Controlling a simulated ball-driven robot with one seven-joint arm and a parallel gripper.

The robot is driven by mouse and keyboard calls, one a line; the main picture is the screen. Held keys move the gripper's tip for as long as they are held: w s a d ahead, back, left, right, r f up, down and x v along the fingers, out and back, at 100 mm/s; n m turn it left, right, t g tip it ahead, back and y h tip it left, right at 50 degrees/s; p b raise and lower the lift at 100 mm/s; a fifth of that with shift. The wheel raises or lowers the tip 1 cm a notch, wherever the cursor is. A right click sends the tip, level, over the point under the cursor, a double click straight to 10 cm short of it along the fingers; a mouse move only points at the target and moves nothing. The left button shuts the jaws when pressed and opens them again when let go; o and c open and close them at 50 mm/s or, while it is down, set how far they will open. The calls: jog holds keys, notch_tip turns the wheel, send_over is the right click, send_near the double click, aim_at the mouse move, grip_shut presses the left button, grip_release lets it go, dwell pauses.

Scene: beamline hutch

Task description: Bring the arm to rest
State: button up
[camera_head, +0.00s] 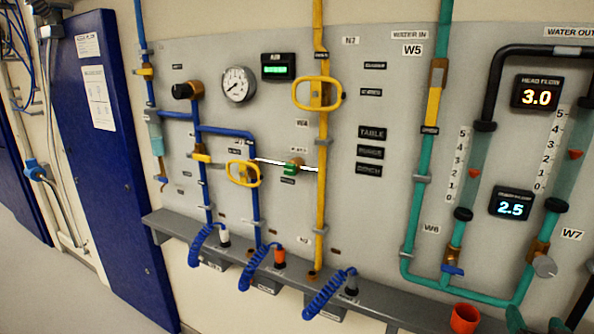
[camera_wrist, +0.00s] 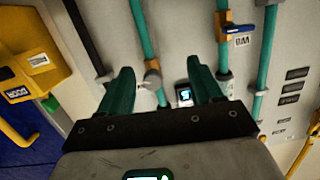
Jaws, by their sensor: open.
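My gripper (camera_wrist: 160,80) shows in the wrist view with two teal fingers spread wide apart. Nothing is between them, and they point at the grey utility panel (camera_wrist: 187,30) with its teal pipes. The panel appears upside down there. In the head view the panel (camera_head: 395,215) fills most of the picture. Two small teal tips at its bottom right edge may be my fingers, but I cannot tell for sure. The rest of my arm is hidden in the head view.
A grey ledge (camera_head: 190,232) runs along the panel's foot, with coiled blue hoses (camera_head: 262,268) on it. An orange cup (camera_head: 465,318) is at the bottom right. A blue door (camera_head: 115,170) stands at left beside open floor (camera_head: 40,290). A yellow box (camera_wrist: 30,55) is in the wrist view.

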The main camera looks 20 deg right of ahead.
jog(key=s+a+f+n+g+y, duration=0.2)
jog(key=a+f+n+g+y, duration=0.45)
jog(key=a+f, duration=1)
jog(key=s+a+f+n+g+y, duration=0.3)
jog(key=s+a+f+y, duration=0.2)
jog(key=s+a+f, duration=0.3)
jog(key=shift+s+f, duration=0.25)
jog(key=shift+s, duration=0.5)
jog(key=shift+a+g, duration=0.1)
jog(key=shift+g, duration=0.15)
